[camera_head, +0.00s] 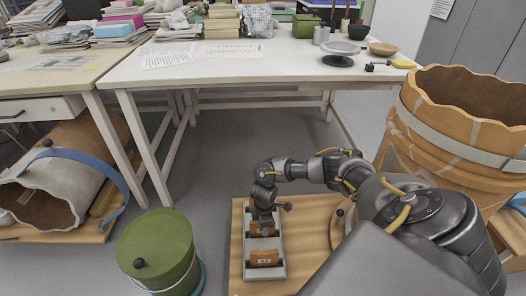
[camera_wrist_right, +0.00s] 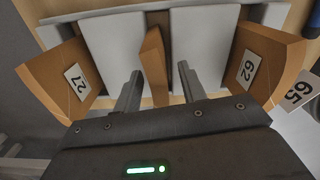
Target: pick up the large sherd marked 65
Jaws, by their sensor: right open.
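A white tag reading 65 (camera_wrist_right: 301,90) shows at the right edge of the right wrist view, beside an orange-brown sherd tagged 62 (camera_wrist_right: 250,62). Where the sherd bearing 65 begins is unclear. Another sherd tagged 27 (camera_wrist_right: 62,78) is at the left. A thin brown sherd (camera_wrist_right: 154,58) stands edge-on between the fingers of my right gripper (camera_wrist_right: 159,88), apart from both. That gripper is open, over the grey rack (camera_head: 281,262) in the head view. A tagged sherd (camera_head: 264,254) stands at the rack's near end; its number is too small to read. My left gripper is out of view.
The rack stands on a wooden board (camera_head: 305,268). A green lidded bucket (camera_head: 158,245) is to its left, and a large banded clay vessel (camera_head: 440,120) rises to the right. A white table (camera_head: 240,66) is behind, with open grey floor before it.

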